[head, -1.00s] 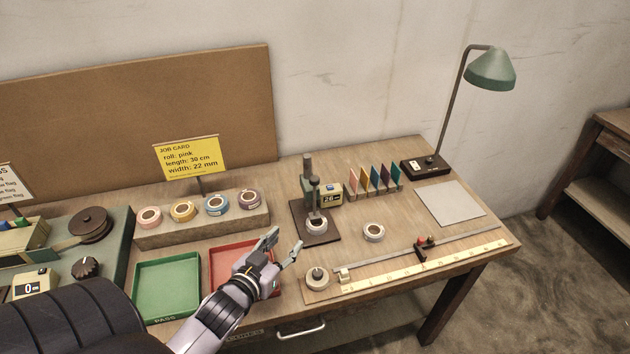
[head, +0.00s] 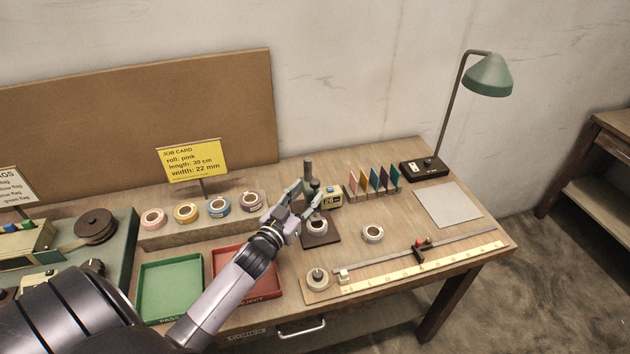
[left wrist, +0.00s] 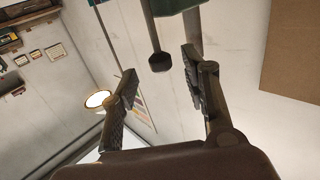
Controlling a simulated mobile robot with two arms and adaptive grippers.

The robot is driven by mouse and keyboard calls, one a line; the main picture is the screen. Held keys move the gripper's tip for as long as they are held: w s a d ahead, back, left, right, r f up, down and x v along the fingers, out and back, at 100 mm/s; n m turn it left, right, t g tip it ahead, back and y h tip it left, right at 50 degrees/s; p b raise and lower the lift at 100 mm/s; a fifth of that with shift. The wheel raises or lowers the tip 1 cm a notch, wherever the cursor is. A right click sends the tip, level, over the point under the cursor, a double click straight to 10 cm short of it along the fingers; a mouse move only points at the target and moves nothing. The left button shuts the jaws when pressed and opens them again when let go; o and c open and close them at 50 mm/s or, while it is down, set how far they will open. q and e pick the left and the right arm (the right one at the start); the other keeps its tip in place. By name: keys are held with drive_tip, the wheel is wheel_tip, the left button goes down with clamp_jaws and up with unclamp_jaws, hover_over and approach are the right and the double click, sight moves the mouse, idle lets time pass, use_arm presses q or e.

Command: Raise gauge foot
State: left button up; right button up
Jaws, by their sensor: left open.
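The thickness gauge stands on a dark base (head: 322,239), with an upright post (head: 308,169) and a small yellow-faced display (head: 332,200). A white tape roll (head: 316,227) sits on the base under the foot, which my fingers partly hide. My left gripper (head: 303,199) is open at the gauge's left side, with its fingers near the post and stem. In the left wrist view, a dark knob on a thin rod (left wrist: 160,62) shows beyond the open fingers (left wrist: 165,92), between them in the picture. I cannot tell whether they touch it. My right gripper is not in view.
Several colored rolls (head: 186,212) stand on a rack left of the gauge. A green tray (head: 171,287) and a red tray (head: 262,289) lie in front. Another white roll (head: 373,233), colored cards (head: 374,179) and a ruler (head: 425,266) are to the right.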

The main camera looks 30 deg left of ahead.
sight(313, 187)
use_arm(q)
drive_tip(key=w, duration=0.5)
drive_tip(key=shift+a+p, duration=0.2)
drive_tip(key=shift+p, duration=0.1)
drive_tip(key=shift+c, duration=0.4)
clamp_jaws()
